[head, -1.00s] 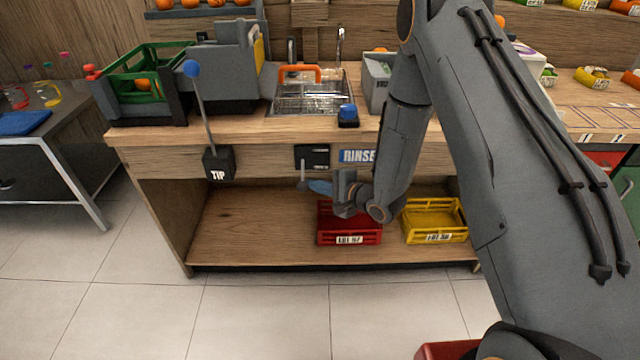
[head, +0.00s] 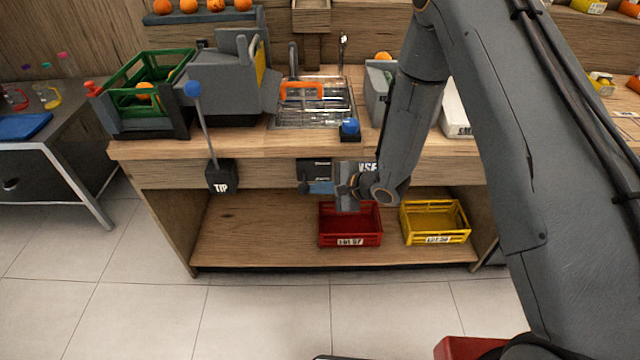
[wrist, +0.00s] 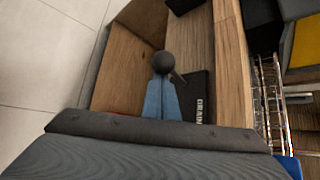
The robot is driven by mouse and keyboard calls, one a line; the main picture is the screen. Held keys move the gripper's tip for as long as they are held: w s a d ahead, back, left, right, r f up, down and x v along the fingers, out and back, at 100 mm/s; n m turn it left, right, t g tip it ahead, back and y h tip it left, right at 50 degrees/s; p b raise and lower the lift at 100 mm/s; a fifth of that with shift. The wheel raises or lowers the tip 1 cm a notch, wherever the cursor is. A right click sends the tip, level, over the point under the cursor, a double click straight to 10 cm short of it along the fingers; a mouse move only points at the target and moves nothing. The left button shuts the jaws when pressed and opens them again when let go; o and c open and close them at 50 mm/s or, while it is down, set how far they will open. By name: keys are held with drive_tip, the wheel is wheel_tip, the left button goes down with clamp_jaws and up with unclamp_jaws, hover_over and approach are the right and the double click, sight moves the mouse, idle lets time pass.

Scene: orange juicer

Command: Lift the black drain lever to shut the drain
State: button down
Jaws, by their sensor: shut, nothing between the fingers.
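The black drain box (head: 308,168) is on the counter's front face, left of the RINSE label. In the wrist view it shows as a black plate marked DRAIN (wrist: 198,98). The drain lever is a short dark rod with a round black knob (wrist: 163,62) in the wrist view. My gripper (head: 320,187) is shut and empty, in front of the box's lower part. Its blue fingers (wrist: 160,98) show in the wrist view with their tips right at the knob; I cannot tell if they touch.
A red crate (head: 350,240) and a yellow crate (head: 435,238) stand on the shelf below. The TIP lever box (head: 222,176) is to the left. The sink (head: 313,115) and a blue button (head: 350,127) are above. The shelf's left part is clear.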

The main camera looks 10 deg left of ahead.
drive_tip(key=shift+r, duration=0.1)
drive_tip(key=shift+r+p, duration=0.6)
drive_tip(key=shift+r, duration=0.2)
wheel_tip(320, 180, down, 4)
drive_tip(key=w+d+b, duration=0.2)
drive_tip(key=s+d+r+b, duration=0.1)
drive_tip(key=s+d+r, duration=0.1)
drive_tip(key=d+r, duration=0.5)
drive_tip(key=shift+r+b, duration=0.2)
drive_tip(key=shift+b, duration=0.1)
idle(0.4)
